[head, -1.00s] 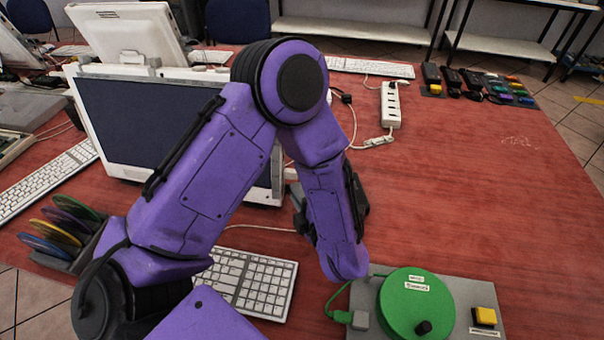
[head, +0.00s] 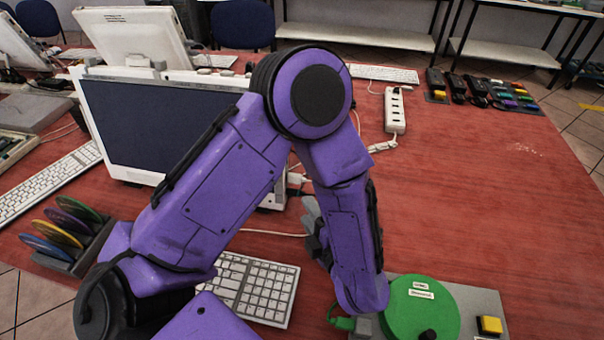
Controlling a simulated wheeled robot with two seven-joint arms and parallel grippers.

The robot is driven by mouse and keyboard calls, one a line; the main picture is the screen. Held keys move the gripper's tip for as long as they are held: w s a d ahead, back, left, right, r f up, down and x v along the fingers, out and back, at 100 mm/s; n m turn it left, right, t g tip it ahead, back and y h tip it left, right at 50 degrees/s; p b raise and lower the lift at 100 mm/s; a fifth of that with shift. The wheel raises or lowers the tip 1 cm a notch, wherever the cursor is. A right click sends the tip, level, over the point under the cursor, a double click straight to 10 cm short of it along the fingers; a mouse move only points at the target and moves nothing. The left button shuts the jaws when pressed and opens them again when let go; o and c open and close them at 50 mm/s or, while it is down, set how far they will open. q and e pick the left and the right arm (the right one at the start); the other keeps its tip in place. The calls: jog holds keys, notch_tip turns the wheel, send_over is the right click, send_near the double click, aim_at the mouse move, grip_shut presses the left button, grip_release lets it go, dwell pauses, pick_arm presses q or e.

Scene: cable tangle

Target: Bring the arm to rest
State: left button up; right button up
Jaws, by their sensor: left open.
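My left arm is purple and reaches in from the lower left, bends at a high elbow and hangs down over the red table. My left gripper (head: 314,222) shows in part as grey fingers behind the forearm, above the table between the monitor and the green reel. It is open, and nothing shows between its fingers; the forearm hides the rest of it. My right gripper is not in view.
A green reel (head: 432,308) on a grey base with a yellow button (head: 490,325) lies just right of my wrist. A keyboard (head: 262,290), a monitor (head: 130,115) and a rack of coloured discs (head: 62,262) are left. A white power strip (head: 395,112) is farther back.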

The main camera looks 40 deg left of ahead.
pick_arm(q)
jog(key=v, duration=0.5)
jog(key=shift+d, duration=0.1)
